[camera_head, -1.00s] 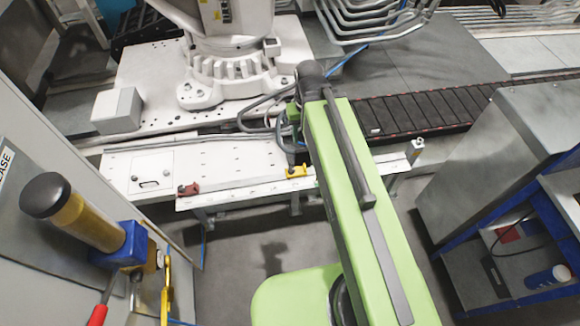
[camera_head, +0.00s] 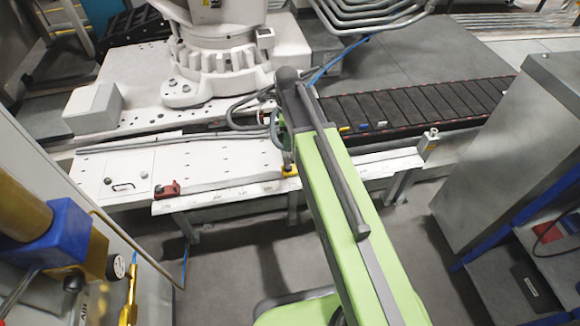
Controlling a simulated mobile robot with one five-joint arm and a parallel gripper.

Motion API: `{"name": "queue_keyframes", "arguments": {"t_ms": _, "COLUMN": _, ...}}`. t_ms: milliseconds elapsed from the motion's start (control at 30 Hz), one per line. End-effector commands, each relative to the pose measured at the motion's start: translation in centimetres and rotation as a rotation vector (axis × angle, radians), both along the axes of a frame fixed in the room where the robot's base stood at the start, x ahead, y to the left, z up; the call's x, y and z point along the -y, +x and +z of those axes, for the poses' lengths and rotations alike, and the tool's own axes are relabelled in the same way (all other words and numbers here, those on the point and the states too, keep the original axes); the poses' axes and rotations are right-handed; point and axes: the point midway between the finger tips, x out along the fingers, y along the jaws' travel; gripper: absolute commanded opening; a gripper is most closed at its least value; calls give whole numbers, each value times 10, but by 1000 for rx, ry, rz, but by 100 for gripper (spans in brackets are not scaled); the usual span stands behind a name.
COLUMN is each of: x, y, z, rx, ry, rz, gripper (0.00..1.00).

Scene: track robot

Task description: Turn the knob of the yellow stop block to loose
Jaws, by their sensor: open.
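The yellow stop block (camera_head: 290,170) sits on the front edge of the long white table (camera_head: 215,170), near the middle of the picture. It is small here, and my arm hides part of it. Its knob and the knob's setting cannot be made out. My gripper (camera_head: 286,158) points down from the end of my green arm, just above or at the yellow block. It is small, dark and partly hidden by the arm. Its jaws are open. Whether it touches the block or its knob cannot be told.
A red block (camera_head: 167,190) sits farther left along the same table edge. A dark roller conveyor (camera_head: 410,108) runs behind and to the right, with small pieces on it. A grey cabinet (camera_head: 510,140) stands at right. Equipment with a blue block (camera_head: 62,240) crowds the left.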

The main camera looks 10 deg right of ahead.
Motion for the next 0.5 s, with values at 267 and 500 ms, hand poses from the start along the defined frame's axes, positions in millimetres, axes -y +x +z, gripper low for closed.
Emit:
{"name": "queue_keyframes", "arguments": {"t_ms": 267, "x": 1, "y": 2, "z": -50, "rx": 0, "ry": 0, "rz": 1, "gripper": 53}}
{"name": "queue_keyframes", "arguments": {"t_ms": 500, "x": 2, "y": 4, "z": -99, "rx": 0, "ry": 0, "rz": 1, "gripper": 53}}
